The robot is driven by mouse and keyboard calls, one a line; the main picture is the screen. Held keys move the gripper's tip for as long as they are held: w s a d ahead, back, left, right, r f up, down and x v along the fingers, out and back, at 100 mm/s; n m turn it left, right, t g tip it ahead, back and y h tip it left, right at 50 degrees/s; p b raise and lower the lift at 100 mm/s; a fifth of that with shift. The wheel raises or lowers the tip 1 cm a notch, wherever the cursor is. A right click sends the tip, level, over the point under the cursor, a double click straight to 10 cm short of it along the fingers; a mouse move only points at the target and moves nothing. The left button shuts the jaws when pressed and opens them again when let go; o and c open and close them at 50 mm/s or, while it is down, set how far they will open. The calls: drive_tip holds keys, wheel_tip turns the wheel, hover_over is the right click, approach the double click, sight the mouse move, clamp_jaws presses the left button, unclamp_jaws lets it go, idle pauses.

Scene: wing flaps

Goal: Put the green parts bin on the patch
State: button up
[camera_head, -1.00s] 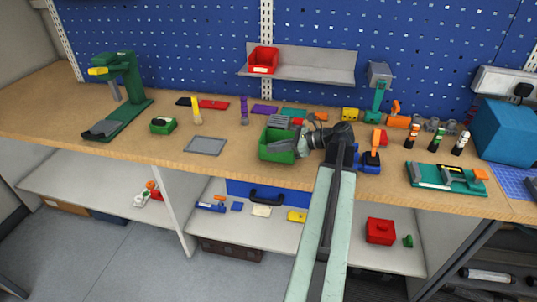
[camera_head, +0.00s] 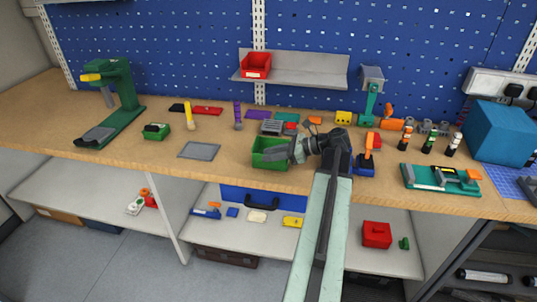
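The green parts bin (camera_head: 262,165) stands on the workbench in the middle of the view. A flat grey patch (camera_head: 199,150) lies to its left on the bench top, bare, with a strip of wood between them. My gripper (camera_head: 277,154) reaches in from the right, with its grey fingers over the bin's right part and open top. The fingers overlap in this view, so I cannot tell how far apart they are or whether they touch the bin. They hide part of the bin's inside and right wall.
A small green box (camera_head: 157,131) and a yellow-handled tool (camera_head: 190,117) stand beyond the patch. A grey block (camera_head: 272,127) lies behind the bin. A blue-based orange tool (camera_head: 365,160) stands right of my wrist. Bare wood lies left of the patch.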

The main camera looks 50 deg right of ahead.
drive_tip(key=p+v, duration=0.3)
drive_tip(key=v, duration=0.7)
drive_tip(key=shift+s+d+r, duration=0.2)
drive_tip(key=shift+s, duration=0.1)
